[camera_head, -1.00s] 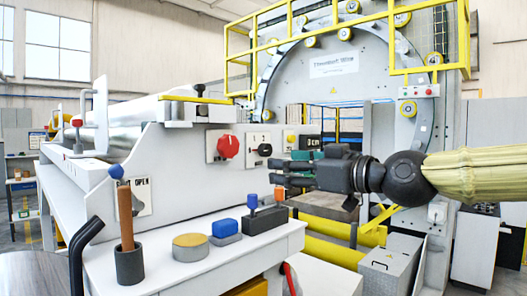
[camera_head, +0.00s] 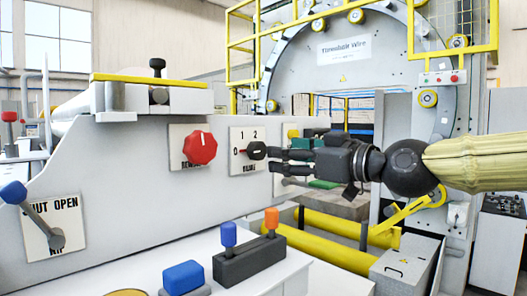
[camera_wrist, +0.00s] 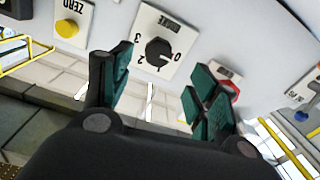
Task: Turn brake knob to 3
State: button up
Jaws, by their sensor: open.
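The brake knob (camera_head: 256,150) is black and sits on a white plate marked 0, 1, 2 and 3 on the machine's side panel. In the wrist view the knob (camera_wrist: 158,52) shows upside down, straight ahead between my fingers. I cannot tell for sure which number it points to. My gripper (camera_head: 279,162) is open and empty, just right of the knob in the head view. In the wrist view my gripper (camera_wrist: 154,82) has its green-padded fingers spread wide, short of the knob. The "3" is partly hidden by the gripper in the head view.
A red knob (camera_head: 199,147) is left of the brake plate. A yellow button (camera_wrist: 67,28) marked ZERO is on the other side. Below, a white ledge carries a blue block (camera_head: 184,277) and a dark box (camera_head: 249,261) with blue and orange levers. Yellow rollers (camera_head: 330,243) lie low to the right.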

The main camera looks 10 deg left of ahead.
aim_at(261, 153)
jog(key=x, duration=0.2)
jog(key=w+p+x, duration=0.1)
jog(key=x, duration=0.2)
jog(key=p+x, duration=0.1)
jog(key=x, duration=0.1)
jog(key=shift+w+d+f, duration=0.2)
jog(key=shift+w+f, duration=0.05)
jog(key=shift+f, duration=0.05)
jog(key=shift+s+a+r, duration=0.1)
jog(key=shift+a+r, duration=0.05)
jog(key=shift+a, duration=0.2)
jog(key=shift+s+a+r+p, duration=0.2)
jog(key=shift+s+a+p, duration=0.2)
jog(key=shift+a, duration=0.1)
jog(key=shift+w+f, duration=0.3)
jog(key=shift+w, duration=0.45)
jog(key=shift+s+r, duration=0.1)
jog(key=shift+s, duration=0.3)
jog(key=shift+c, duration=1.2)
jog(key=c, duration=0.8)
